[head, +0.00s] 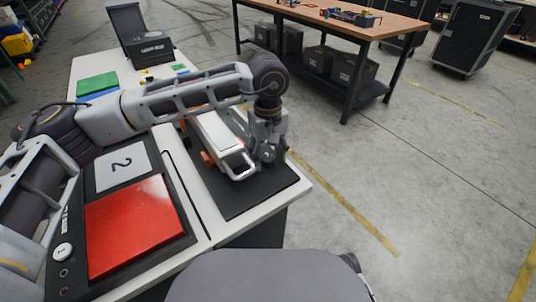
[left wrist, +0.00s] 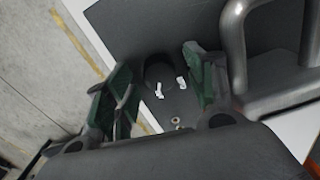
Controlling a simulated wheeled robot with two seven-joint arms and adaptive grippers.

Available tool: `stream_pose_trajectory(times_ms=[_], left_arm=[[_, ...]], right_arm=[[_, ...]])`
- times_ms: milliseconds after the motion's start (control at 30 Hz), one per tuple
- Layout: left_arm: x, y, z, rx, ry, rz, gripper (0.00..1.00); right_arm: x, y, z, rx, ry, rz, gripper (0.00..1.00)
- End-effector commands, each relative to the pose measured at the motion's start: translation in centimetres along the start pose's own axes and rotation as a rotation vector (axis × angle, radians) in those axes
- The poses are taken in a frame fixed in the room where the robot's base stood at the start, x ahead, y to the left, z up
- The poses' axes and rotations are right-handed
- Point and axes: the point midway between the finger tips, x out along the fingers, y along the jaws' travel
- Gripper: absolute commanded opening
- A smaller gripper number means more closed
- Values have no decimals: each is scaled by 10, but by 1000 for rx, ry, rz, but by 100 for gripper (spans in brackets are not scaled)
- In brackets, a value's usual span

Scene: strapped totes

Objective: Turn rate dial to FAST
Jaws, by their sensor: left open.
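My left gripper (head: 268,154) points down over the near right part of a black plate (head: 238,203), beside the handle end of a white device (head: 219,140). In the left wrist view, the open fingers of the left gripper (left wrist: 162,82) stand on either side of a dark round knob (left wrist: 159,68), which looks like the dial. White marks (left wrist: 181,83) show beside the knob. I cannot read them or tell the knob's setting. Whether the fingers touch the knob is unclear. In the head view the gripper hides the knob. My right gripper is not in view.
The device's metal handle (left wrist: 238,42) stands close beside the right finger. A panel with a red pad (head: 136,222), a card marked 2 (head: 122,165) and a round white button (head: 62,252) lies nearer. A wooden-topped bench (head: 345,22) stands behind.

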Motion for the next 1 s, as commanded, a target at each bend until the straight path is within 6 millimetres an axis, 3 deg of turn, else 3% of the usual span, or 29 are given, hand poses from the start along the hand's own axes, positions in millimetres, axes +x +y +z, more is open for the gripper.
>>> stream_pose_trajectory(times_ms=[267,700,1000], left_arm=[[-28,1,0,0,2,2,55],[-92,1,0,0,2,3,55],[-114,0,0,0,1,1,55]], right_arm=[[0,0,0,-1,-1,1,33],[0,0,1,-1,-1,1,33],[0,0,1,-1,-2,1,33]])
